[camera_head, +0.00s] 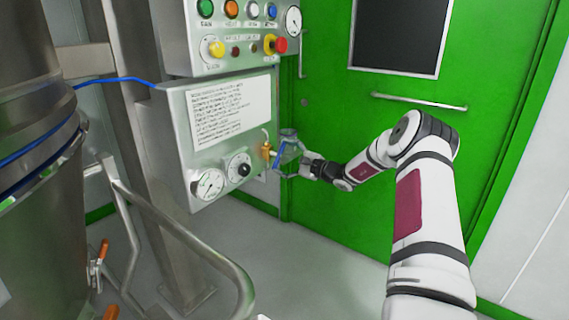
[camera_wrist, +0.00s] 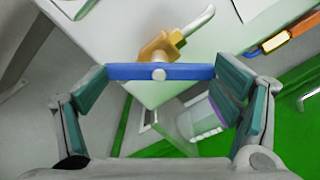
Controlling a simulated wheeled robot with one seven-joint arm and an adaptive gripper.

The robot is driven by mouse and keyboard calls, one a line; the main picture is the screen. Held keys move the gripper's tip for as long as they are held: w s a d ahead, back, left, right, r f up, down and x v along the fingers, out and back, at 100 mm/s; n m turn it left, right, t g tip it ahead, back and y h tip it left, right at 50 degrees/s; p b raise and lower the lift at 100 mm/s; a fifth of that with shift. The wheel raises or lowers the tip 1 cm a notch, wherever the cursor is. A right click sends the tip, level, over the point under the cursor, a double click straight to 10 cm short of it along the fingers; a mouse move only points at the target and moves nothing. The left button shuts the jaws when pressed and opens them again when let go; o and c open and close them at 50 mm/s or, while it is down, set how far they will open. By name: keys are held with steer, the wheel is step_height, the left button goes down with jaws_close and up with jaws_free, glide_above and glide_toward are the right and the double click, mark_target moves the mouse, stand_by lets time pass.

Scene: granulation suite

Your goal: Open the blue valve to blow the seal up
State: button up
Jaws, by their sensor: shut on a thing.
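The blue valve handle (camera_wrist: 160,72) is a flat bar with a pale round screw at its middle, on a brass valve body (camera_wrist: 160,48) at the edge of the grey panel. In the wrist view it lies crosswise, its ends between the pads of my gripper (camera_wrist: 165,85), which is shut on it. In the head view my gripper (camera_head: 290,163) is at the panel's right side, by the brass valve (camera_head: 266,148). The blue handle (camera_head: 279,158) shows there as a small steep strip, partly hidden. The seal itself cannot be made out.
The grey panel (camera_head: 178,150) carries a pressure gauge (camera_head: 209,185), a black knob (camera_head: 239,168) and a text sheet. A clear cup (camera_wrist: 203,115) is close to the right finger. A button box (camera_head: 225,60) is above. A steel vessel (camera_head: 35,150) stands left; a green door (camera_head: 335,130) is behind.

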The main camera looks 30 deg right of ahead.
steer(key=n+b, duration=0.1)
steer(key=b, duration=0.1)
steer(key=n+b, duration=0.4)
steer(key=shift+w+a, duration=0.2)
steer(key=shift+a, duration=0.15)
steer(key=n+b, duration=0.2)
steer(key=b, duration=0.1)
steer(key=shift+n+b, duration=0.3)
steer(key=shift+b, duration=0.1)
steer(key=shift+r, duration=0.15)
steer(key=o, duration=1.1)
steer(key=shift+c, duration=0.2)
steer(key=shift+s+d, duration=0.1)
steer(key=shift+d, duration=0.05)
steer(key=shift+s+d+f, duration=0.1)
steer(key=shift+s+f, duration=0.05)
steer(key=shift+f, duration=0.05)
steer(key=v, duration=1.1)
steer(key=shift+s, duration=0.3)
